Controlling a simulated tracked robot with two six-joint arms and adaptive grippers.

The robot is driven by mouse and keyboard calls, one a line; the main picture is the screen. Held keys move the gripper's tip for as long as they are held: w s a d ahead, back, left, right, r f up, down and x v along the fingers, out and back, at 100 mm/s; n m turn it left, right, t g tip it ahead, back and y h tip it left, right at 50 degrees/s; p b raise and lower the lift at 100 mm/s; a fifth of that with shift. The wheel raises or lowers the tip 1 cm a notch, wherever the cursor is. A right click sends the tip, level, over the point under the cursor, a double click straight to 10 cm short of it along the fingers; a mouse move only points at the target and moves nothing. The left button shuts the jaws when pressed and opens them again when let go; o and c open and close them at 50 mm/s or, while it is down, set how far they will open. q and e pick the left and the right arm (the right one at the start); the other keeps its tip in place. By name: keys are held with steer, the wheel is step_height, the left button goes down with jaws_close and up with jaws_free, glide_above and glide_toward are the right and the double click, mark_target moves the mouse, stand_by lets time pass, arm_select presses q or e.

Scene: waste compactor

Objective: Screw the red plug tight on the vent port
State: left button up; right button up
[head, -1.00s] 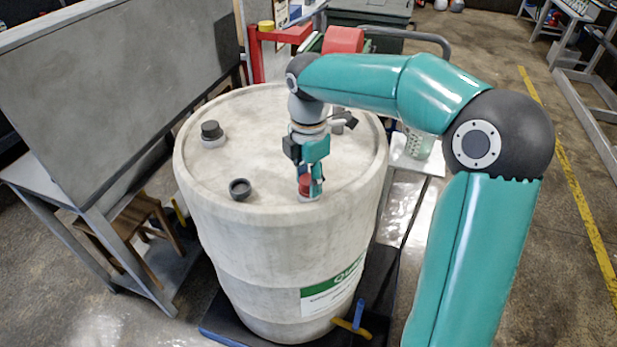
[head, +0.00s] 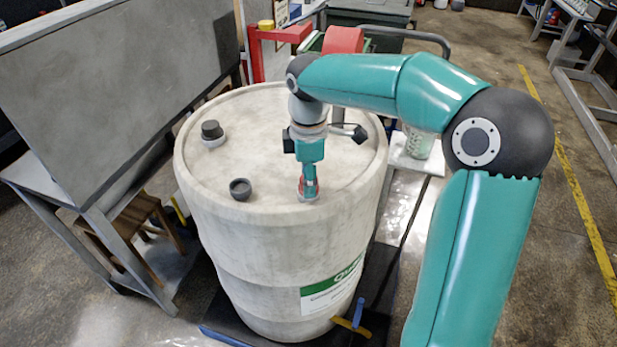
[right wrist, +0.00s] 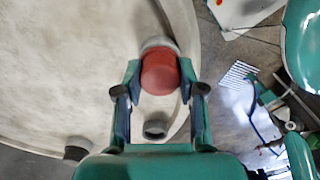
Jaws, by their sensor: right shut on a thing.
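The red plug (right wrist: 160,72) sits upright in the grey collar of the vent port (right wrist: 158,43) on the drum's lid. In the head view the plug (head: 303,186) shows only as a narrow strip of red, mostly hidden by a finger. My right gripper (head: 310,187) points down over the port and is shut on the plug. In the right wrist view one finger of this gripper (right wrist: 160,75) stands on each side of the plug. My left gripper is in neither view. How deep the plug is seated cannot be told.
The pale drum (head: 255,135) stands on a dark base. An open dark-rimmed port (head: 240,189) and a dark-capped fitting (head: 211,132) stand up from its lid. A grey panel (head: 110,95) rises at the left. A red bracket (head: 285,34) is behind the drum.

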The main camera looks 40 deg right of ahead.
steer(key=m, duration=0.4)
steer(key=shift+m, duration=0.5)
steer(key=m, duration=0.4)
steer(key=shift+m, duration=0.3)
steer(key=o, duration=1.2)
steer(key=shift+o, duration=0.2)
steer(key=shift+c, duration=0.4)
